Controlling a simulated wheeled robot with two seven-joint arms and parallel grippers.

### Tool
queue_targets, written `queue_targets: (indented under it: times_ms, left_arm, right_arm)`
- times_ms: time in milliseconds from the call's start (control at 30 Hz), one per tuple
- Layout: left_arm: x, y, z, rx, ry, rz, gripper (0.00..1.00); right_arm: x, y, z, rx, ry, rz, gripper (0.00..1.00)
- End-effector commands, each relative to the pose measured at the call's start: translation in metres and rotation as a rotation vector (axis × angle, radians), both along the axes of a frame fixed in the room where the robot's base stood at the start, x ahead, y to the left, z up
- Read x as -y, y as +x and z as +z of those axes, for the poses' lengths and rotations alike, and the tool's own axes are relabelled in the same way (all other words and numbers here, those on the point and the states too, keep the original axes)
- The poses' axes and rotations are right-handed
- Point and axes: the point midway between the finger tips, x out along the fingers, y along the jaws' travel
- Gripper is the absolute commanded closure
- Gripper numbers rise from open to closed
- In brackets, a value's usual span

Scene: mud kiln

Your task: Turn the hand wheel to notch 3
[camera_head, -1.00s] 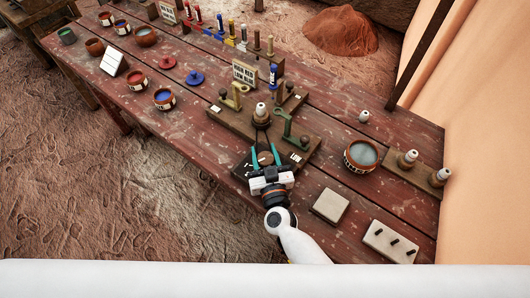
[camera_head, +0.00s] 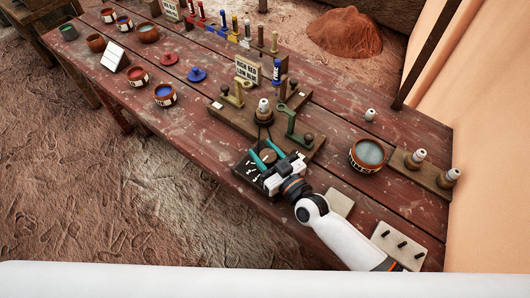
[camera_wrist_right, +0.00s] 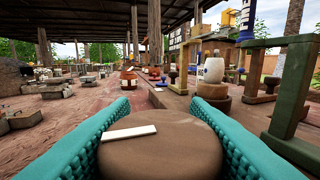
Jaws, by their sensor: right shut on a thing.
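The hand wheel (camera_wrist_right: 160,147) is a round brown disc with a white bar-shaped mark on its top, left of centre in the right wrist view. In the head view the wheel (camera_head: 268,155) shows as a small brown piece on a dark base plate with white marks (camera_head: 247,179). My right gripper (camera_head: 264,157) has teal fingers shut on the wheel, one on each side of its rim. The fingers also show in the right wrist view (camera_wrist_right: 160,130). The notch numbers are too small to read. My left gripper is not in view.
A bowl of grey liquid (camera_head: 369,154) stands to the right. A pale square tile (camera_head: 338,203) lies near my right arm.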

Motion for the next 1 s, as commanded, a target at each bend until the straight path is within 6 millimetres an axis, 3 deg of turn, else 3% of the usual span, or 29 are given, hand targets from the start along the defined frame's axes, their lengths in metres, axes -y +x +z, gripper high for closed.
queue_targets:
  times_ms: [200, 233, 367, 733, 1000]
  left_arm:
    - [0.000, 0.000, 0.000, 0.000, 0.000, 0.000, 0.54]
    - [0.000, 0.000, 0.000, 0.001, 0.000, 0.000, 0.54]
    - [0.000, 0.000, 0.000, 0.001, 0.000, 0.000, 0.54]
    - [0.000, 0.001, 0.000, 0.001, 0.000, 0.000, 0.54]
    - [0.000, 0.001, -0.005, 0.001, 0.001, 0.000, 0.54]
  right_arm:
    - [0.000, 0.000, 0.000, 0.000, 0.000, 0.000, 0.80]
    - [0.000, 0.000, 0.000, 0.000, 0.000, 0.000, 0.56]
    - [0.000, 0.000, 0.000, 0.000, 0.000, -0.001, 0.36]
    - [0.004, -0.005, -0.001, -0.001, 0.000, -0.001, 0.36]
    - [0.034, -0.046, -0.003, -0.003, -0.002, -0.001, 0.36]
